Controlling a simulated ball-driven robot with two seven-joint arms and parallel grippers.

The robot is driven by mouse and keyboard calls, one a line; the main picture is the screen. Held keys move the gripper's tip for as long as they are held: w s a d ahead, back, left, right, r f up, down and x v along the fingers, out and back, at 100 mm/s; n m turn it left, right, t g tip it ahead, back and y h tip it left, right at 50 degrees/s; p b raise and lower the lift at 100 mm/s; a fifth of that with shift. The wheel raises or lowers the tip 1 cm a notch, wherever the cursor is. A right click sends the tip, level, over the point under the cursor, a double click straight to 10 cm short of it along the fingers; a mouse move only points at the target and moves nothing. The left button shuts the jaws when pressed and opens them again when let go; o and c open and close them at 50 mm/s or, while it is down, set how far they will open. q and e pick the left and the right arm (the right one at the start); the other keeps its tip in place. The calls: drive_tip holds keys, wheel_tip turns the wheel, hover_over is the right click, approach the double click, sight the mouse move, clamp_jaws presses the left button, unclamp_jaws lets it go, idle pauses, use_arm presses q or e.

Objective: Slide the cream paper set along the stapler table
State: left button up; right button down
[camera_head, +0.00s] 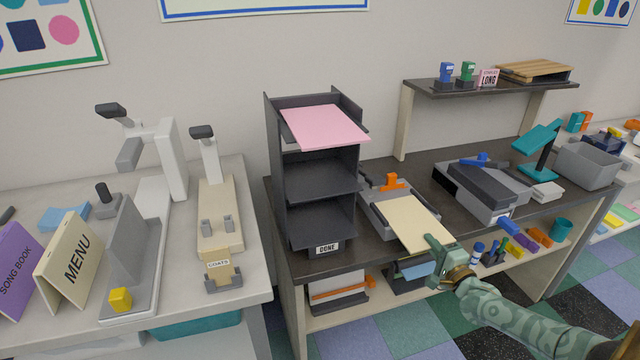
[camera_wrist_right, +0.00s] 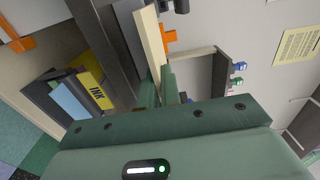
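The cream paper set (camera_head: 410,222) is a flat pale sheet stack at the front edge of the dark-topped table (camera_head: 345,262). Its back end lies over or just above a grey tray-like device (camera_head: 374,203) with an orange part. Its front corner reaches my right gripper (camera_head: 438,256), which has a finger on either side of it. In the right wrist view the cream set (camera_wrist_right: 151,40) shows edge-on, running down between the two green fingers (camera_wrist_right: 158,88), which look closed on it. My left gripper is in neither view.
A dark shelf tower marked DONE (camera_head: 318,225) with a pink sheet (camera_head: 325,127) on top stands left of the paper. A dark grey stapler-like machine (camera_head: 475,190) stands to the right. A shelf below holds several small items, with an INK box (camera_wrist_right: 93,88) in the wrist view.

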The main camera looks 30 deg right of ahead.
drive_tip(key=shift+w+d, duration=0.15)
drive_tip(key=shift+w, duration=0.5)
drive_tip(key=shift+f+b, duration=0.1)
drive_tip(key=shift+b, duration=0.2)
drive_tip(key=c, duration=1.2)
unclamp_jaws()
